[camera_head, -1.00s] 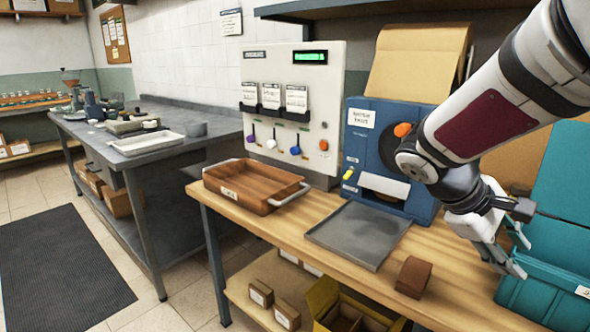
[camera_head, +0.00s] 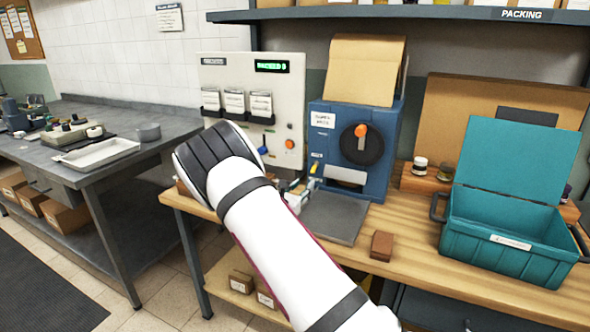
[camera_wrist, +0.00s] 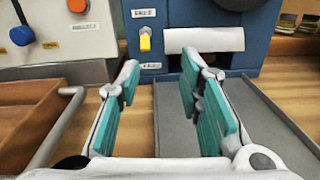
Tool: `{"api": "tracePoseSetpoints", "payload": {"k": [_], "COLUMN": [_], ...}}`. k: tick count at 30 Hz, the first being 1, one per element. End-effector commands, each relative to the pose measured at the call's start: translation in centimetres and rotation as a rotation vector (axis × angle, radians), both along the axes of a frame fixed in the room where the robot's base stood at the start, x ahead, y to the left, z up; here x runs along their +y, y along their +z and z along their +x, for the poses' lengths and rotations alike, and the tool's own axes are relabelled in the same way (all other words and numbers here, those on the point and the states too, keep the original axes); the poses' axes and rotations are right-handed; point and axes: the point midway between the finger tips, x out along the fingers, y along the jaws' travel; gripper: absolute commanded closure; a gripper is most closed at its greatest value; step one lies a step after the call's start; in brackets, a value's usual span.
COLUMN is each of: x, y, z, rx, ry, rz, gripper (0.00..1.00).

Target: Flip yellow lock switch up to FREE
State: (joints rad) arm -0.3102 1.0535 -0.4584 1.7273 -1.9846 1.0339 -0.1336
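The yellow lock switch (camera_wrist: 145,40) is on the lower left of the blue machine's front (camera_wrist: 185,12), between two small labels too blurred to read. In the head view the yellow switch (camera_head: 313,168) shows small beside my arm. My gripper (camera_wrist: 157,75) has its two teal-padded fingers spread wide with nothing between them. It points at the machine from a little way off, with the switch ahead, between the fingers and slightly left. In the head view my forearm hides most of the gripper. The blue machine (camera_head: 335,115) bears an orange-knobbed black dial (camera_head: 361,143).
A grey tray (camera_head: 338,217) lies before the machine. A wooden tray with a metal handle (camera_wrist: 30,115) is at left. A pale control panel (camera_head: 220,80) stands left. A brown block (camera_head: 381,246) and an open teal crate (camera_head: 510,235) are right.

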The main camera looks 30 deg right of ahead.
Motion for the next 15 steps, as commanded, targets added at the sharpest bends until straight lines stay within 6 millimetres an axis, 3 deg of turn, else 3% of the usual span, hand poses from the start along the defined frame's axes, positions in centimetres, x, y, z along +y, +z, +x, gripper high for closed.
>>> {"api": "tracePoseSetpoints", "payload": {"k": [7,15], "x": [0.0,-3.6], "y": [-1.1,-1.1], "z": [1.3,4.0], "rx": [0.039,0.036], "ry": [0.046,0.043], "rz": [-0.035,-0.033], "gripper": [0.67,0.67]}}
